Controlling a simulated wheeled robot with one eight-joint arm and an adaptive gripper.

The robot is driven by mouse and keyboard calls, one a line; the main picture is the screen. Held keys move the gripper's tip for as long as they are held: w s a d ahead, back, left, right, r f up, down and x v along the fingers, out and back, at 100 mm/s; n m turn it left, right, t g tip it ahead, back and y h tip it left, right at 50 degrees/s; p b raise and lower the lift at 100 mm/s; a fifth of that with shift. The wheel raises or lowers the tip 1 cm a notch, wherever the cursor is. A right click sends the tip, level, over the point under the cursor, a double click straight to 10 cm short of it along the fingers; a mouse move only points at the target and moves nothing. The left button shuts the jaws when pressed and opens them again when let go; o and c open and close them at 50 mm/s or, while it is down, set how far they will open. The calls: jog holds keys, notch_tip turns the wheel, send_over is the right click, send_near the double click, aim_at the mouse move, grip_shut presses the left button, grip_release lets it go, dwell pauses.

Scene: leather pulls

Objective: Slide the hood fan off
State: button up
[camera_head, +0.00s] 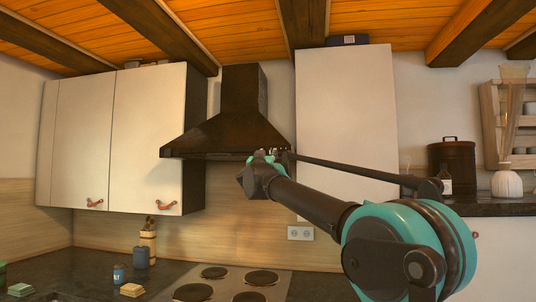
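The dark range hood (232,122) hangs on the back wall between white cabinets, above the stove. Its lower front edge runs from the left cabinet toward the tall white cabinet. My arm reaches from the lower right up to the right part of this edge. My gripper (270,156) is at or very close to the hood's lower right front edge. The fingers are small and partly hidden by my wrist, so I cannot tell whether they are open or touching. The fan slider itself is too small to make out.
The stove (227,284) with several dark burners lies below the hood. White wall cabinets (148,125) stand left, and a tall white cabinet (346,110) stands right behind my arm. A utensil holder (148,243) and a blue canister (141,258) stand on the counter.

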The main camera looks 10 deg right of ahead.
jog(key=v, duration=1)
jog(key=shift+s, duration=0.25)
jog(key=shift+f, duration=0.15)
jog(key=a+f+n+g+y, duration=0.1)
jog(key=a+f+n+y, duration=0.15)
jog(key=f+y, duration=0.4)
jog(key=a+f+n+g+y, duration=0.1)
jog(key=a+f+n+y, duration=0.2)
jog(key=f, duration=0.7)
jog(key=s+d+f+n+g+y, duration=0.1)
jog(key=s+f+g, duration=0.2)
jog(key=f, duration=0.8)
jog(key=s+d+f+n+g+y, duration=0.1)
jog(key=s+d+f+g, duration=0.15)
jog(key=f, duration=0.85)
jog(key=s+d+f+m+g+h, duration=0.1)
jog(key=s+d+f+g, duration=0.2)
jog(key=s+f, duration=0.5)
jog(key=s+d+f+m+g+h, duration=0.1)
jog(key=s+d+f+g+h, duration=0.1)
jog(key=s+d+f, duration=0.3)
jog(key=s+d+f+m+g+h, duration=0.1)
jog(key=s+d+f+g, duration=0.3)
jog(key=s+f, duration=0.9)
notch_tip(320, 180, down, 3)
jog(key=shift+r+m+g, duration=0.1)
jog(key=shift+m+g, duration=0.25)
jog(key=shift+m, duration=0.1)
